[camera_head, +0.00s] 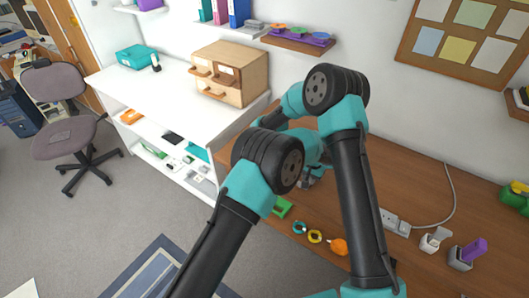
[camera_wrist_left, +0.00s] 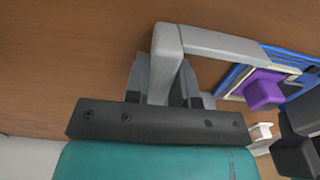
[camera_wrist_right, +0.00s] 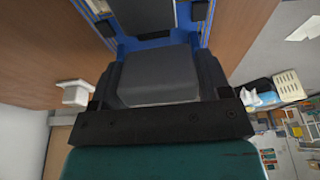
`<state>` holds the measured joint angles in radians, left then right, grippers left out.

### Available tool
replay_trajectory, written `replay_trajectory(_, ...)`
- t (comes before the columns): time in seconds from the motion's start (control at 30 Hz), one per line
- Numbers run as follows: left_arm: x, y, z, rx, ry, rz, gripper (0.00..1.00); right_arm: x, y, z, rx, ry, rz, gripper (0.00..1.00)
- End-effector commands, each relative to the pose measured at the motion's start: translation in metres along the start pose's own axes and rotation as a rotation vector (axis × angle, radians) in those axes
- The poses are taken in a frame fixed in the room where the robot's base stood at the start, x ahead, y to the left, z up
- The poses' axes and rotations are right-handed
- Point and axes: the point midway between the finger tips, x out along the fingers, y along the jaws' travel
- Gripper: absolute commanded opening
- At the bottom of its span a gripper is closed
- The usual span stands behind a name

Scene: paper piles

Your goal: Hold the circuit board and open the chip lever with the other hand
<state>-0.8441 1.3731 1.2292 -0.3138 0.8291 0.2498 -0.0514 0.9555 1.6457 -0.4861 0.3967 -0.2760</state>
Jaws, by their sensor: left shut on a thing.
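In the left wrist view my left gripper (camera_wrist_left: 163,85) is shut on the upright part of a grey L-shaped bar (camera_wrist_left: 230,43). The bar runs right to a blue circuit board (camera_wrist_left: 290,57), where a purple block (camera_wrist_left: 264,90) sits by a pale frame. In the right wrist view a large grey block (camera_wrist_right: 158,78) lies between the widely spaced fingers of my right gripper (camera_wrist_right: 158,85); whether they press on it is unclear. The blue board (camera_wrist_right: 150,43) shows beyond it. In the head view my arms mostly hide the board and both grippers.
On the brown desk (camera_head: 410,258) lie a green piece (camera_head: 281,208), a yellow ring (camera_head: 315,236) and an orange round thing (camera_head: 338,247). A power strip (camera_head: 394,222) and a purple-topped holder (camera_head: 467,255) stand to the right. A wooden drawer box (camera_head: 231,75) is at the back left.

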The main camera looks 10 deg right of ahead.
Motion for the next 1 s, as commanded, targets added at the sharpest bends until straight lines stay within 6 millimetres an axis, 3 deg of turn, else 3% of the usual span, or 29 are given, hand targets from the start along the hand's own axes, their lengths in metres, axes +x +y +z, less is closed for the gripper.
replay_trajectory(0.2, 0.0, 0.0, 0.0, 0.0, 0.0, 0.0, 0.0, 0.0, 0.0, 0.0, 0.0, 0.0, 0.0, 0.89)
replay_trajectory(0.57, 0.0, 0.0, 0.0, 0.0, 0.0, 0.0, 0.0, -0.006, 0.0, 0.0, -0.001, 0.001, 0.001, 0.89)
replay_trajectory(0.77, 0.0, 0.0, 0.0, 0.0, 0.0, 0.0, 0.0, -0.03, 0.001, 0.0, -0.001, 0.002, 0.002, 0.89)
replay_trajectory(1.0, 0.0, 0.0, 0.0, 0.0, 0.0, 0.0, 0.0, -0.076, 0.0, -0.001, -0.001, 0.003, 0.002, 0.89)
